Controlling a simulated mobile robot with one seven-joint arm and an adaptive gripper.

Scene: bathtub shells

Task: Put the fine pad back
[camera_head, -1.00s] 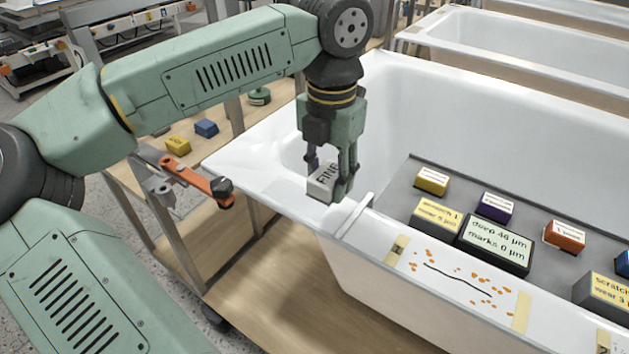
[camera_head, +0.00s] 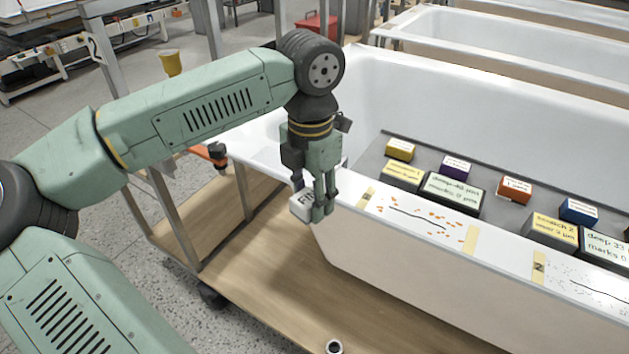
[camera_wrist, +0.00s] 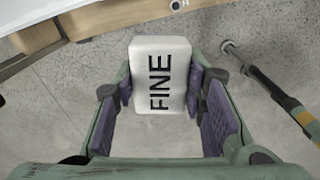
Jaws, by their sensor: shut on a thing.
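The fine pad is a white block marked FINE (camera_wrist: 160,80), seen close in the wrist view and partly hidden by the fingers in the head view (camera_head: 303,205). My gripper (camera_head: 316,205) is shut on it, with a purple finger pad on each side of the block in the wrist view. In the head view the gripper holds the pad at the near left end of the front bathtub (camera_head: 430,250), by its outer rim. In the wrist view grey floor shows below the pad.
A grey mat (camera_head: 375,165) in the tub carries several coloured blocks, including a yellow block (camera_head: 400,149) and a purple block (camera_head: 456,167), with labelled displays. Taped scratch marks (camera_head: 418,218) lie on the rim. A wooden cart shelf (camera_head: 262,270) stands below.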

